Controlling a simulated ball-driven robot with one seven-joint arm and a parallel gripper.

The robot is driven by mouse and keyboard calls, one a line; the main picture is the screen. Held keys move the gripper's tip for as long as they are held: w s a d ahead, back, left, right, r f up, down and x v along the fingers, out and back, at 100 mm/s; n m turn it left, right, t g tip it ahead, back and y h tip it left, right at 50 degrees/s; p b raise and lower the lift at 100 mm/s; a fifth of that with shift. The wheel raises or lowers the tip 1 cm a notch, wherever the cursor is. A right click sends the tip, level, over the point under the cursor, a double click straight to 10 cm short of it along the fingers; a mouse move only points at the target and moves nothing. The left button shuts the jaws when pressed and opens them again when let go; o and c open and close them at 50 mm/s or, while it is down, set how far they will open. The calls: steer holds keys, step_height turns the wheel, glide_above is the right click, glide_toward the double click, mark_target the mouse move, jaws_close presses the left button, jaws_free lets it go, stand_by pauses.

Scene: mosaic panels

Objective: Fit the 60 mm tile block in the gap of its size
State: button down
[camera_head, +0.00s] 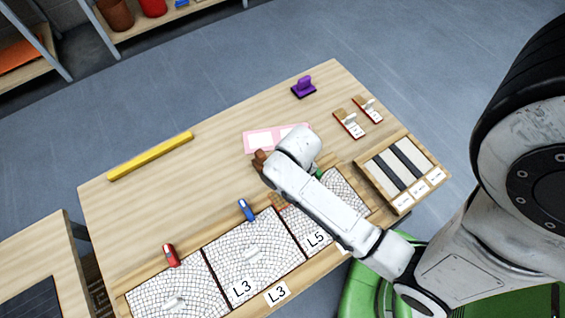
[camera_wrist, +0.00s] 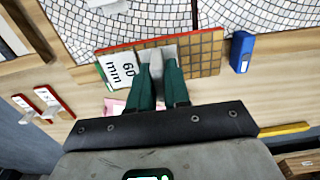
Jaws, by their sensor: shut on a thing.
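The 60 mm tile block (camera_wrist: 205,50), brown tiles with a red edge and a white "60 mm" label, is held between the green fingers of my gripper (camera_wrist: 157,65). In the wrist view it lies across the panels' near edge; I cannot tell whether it touches them. White mosaic panels (camera_head: 253,255) lie in a row along the table's front. The gap of its size is not clearly visible.
A blue clip (camera_wrist: 241,50) stands close to the block's right end. A red clip (camera_head: 171,255) is farther left. Two other labelled blocks (camera_head: 350,124), a compartment tray (camera_head: 403,172), a pink card (camera_head: 262,140), a purple stamp (camera_head: 304,88) and a yellow bar (camera_head: 150,156) lie around.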

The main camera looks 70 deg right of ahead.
steer(key=shift+s+a+r, duration=0.1)
steer(key=shift+s+r, duration=0.1)
steer(key=shift+s, duration=0.2)
steer(key=shift+s+a+r, duration=0.1)
steer(key=shift+s+r, duration=0.05)
steer(key=shift+s, duration=0.25)
steer(key=w+a+r+n, duration=0.2)
steer(key=w+a, duration=0.4)
steer(key=w, duration=0.5)
steer(key=w+a+r+n, duration=0.3)
steer(key=w+a+n, duration=0.1)
steer(key=w, duration=0.7)
steer(key=shift+w+a+n, duration=0.15)
steer(key=shift+a+n, duration=0.25)
steer(key=shift+a, duration=0.45)
steer(key=shift+d, duration=0.1)
